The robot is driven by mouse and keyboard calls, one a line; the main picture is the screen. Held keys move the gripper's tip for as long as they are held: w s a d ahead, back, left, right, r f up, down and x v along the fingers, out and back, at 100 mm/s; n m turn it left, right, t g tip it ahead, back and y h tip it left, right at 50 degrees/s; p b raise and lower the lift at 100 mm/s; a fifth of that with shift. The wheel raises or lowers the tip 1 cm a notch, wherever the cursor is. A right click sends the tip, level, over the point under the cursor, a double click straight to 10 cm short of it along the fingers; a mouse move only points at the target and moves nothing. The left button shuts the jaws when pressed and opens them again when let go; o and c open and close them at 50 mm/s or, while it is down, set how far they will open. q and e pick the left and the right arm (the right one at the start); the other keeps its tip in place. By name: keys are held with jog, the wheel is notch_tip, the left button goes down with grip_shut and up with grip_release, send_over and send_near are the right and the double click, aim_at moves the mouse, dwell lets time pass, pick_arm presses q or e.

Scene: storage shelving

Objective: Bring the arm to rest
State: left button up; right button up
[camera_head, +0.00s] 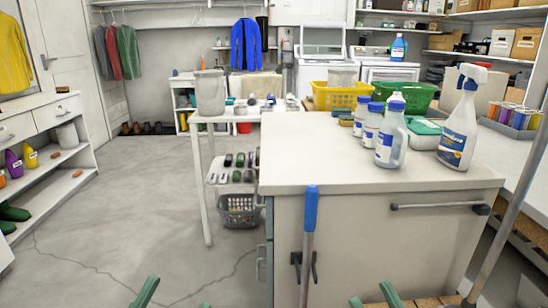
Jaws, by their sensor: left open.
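My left gripper (175,298) shows at the bottom edge, left of centre, as two green fingertips spread apart with bare floor between them. It is open and empty. My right gripper (373,298) shows at the bottom edge, right of centre, as two green fingertips with a gap between them, in front of the white cabinet. Nothing shows between its tips. The rest of both grippers and both arms are below the frame.
A white cabinet (360,240) stands ahead, with bottles (392,138) and a spray bottle (461,120) on top. A blue-handled pole (310,215) and a grey pole (510,205) stand before it. Open floor (110,215) lies to the left, beside a shelf unit (60,185).

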pick_arm(q)
jog(key=w+a+f+n+g+y+p, duration=0.3)
jog(key=w+f+n+g+y+p, duration=0.3)
jog(key=p, duration=0.9)
pick_arm(e)
jog(key=w+d+f+m+g+h, duration=0.2)
jog(key=w+f+m+g+h, duration=0.3)
jog(key=h, duration=0.2)
pick_arm(q)
jog(key=s+a+f+n+g+y+p, duration=0.1)
jog(key=s+f+g+y+p, duration=0.3)
jog(key=s+p, duration=0.6)
notch_tip(320, 180, down, 3)
jog(key=n+g+p, duration=0.1)
jog(key=g+p, duration=0.1)
jog(key=p, duration=0.2)
jog(key=shift+s+a+g, duration=0.25)
jog(key=shift+s+g, duration=0.1)
jog(key=shift+g, duration=0.05)
jog(key=shift+c, duration=0.3)
pick_arm(e)
jog(key=s+d+f+m+g+h, duration=0.2)
jog(key=s+f+g+h, duration=0.1)
jog(key=s+f+g, duration=0.4)
jog(key=s+f, duration=0.1)
jog(key=s, duration=0.1)
jog(key=shift+s+d+m+g, duration=0.15)
jog(key=shift+s+m+g, duration=0.15)
jog(key=shift+m+g, duration=0.1)
